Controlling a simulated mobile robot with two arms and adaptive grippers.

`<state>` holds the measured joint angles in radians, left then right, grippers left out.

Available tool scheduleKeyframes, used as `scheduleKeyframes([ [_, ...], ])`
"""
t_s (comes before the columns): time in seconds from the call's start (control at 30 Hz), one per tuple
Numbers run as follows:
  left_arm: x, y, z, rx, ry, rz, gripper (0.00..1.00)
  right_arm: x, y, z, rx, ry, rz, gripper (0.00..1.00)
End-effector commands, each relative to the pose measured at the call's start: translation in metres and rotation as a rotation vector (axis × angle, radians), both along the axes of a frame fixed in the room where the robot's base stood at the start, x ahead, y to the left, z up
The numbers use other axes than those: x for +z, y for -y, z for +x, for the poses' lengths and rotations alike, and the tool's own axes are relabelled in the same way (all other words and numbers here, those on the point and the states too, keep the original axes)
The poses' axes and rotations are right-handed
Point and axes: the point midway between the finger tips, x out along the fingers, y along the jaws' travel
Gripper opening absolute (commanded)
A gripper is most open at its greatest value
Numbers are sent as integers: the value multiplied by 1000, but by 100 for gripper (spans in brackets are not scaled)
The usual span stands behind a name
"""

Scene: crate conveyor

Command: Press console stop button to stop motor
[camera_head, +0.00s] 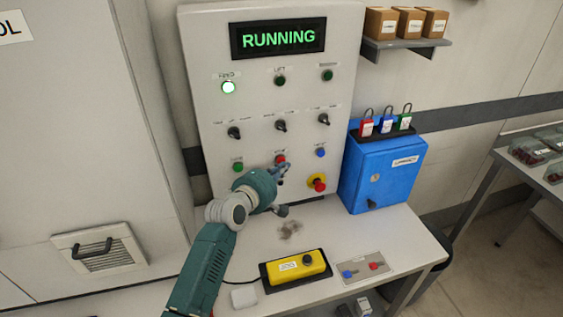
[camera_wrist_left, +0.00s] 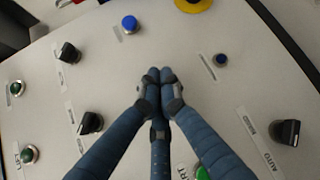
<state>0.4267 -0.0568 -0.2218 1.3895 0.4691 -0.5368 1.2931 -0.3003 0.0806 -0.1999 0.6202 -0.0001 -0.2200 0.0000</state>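The control console (camera_head: 210,50) stands upright with its display (camera_head: 278,38) reading RUNNING in green. A red button (camera_head: 280,158) sits in the lower row between a green button (camera_head: 238,166) and a blue button (camera_head: 320,152). My left gripper (camera_head: 284,172) is at the panel just below the red button. In the left wrist view its fingers (camera_wrist_left: 160,78) are together and empty, pointing at the panel, and the red button is hidden there. The blue button (camera_wrist_left: 129,24) and green button (camera_wrist_left: 201,173) show around them. I cannot tell whether the fingertips touch the button. My right gripper is out of view.
A red and yellow mushroom button (camera_head: 318,184) is close, right of my left gripper. A blue box (camera_head: 385,172) with padlocks stands right. A yellow control box (camera_head: 297,266) lies on the desk.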

Motion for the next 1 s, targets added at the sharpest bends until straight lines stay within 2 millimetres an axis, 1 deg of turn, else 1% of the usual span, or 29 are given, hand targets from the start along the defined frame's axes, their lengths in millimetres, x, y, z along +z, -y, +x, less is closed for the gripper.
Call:
scheduleKeyframes([
  [1.0,1,-3,9,1,1,1,0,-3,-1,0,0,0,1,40],
])
